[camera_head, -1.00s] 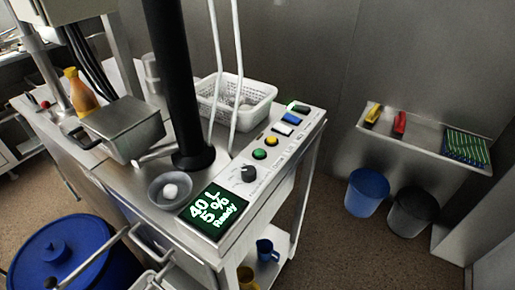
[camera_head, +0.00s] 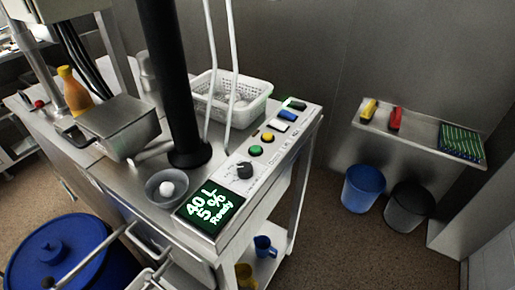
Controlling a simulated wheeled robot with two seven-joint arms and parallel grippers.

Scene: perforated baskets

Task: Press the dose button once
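The control panel (camera_head: 227,182) runs along the right edge of a steel cart. It carries a dark knob (camera_head: 244,170), a green button (camera_head: 255,150), a yellow button (camera_head: 268,137), a white button (camera_head: 279,125), a blue button (camera_head: 288,115) and a dark switch with a green glow (camera_head: 296,104). The small labels are too blurred to read, so I cannot tell which is the dose button. Neither of my grippers is in view.
A white perforated basket (camera_head: 232,97) stands behind the panel, beside a thick black column (camera_head: 170,75). A bowl with a white ball (camera_head: 167,189) sits left of the screen. A wall shelf (camera_head: 413,138) and two bins (camera_head: 363,187) are at right. Floor between is clear.

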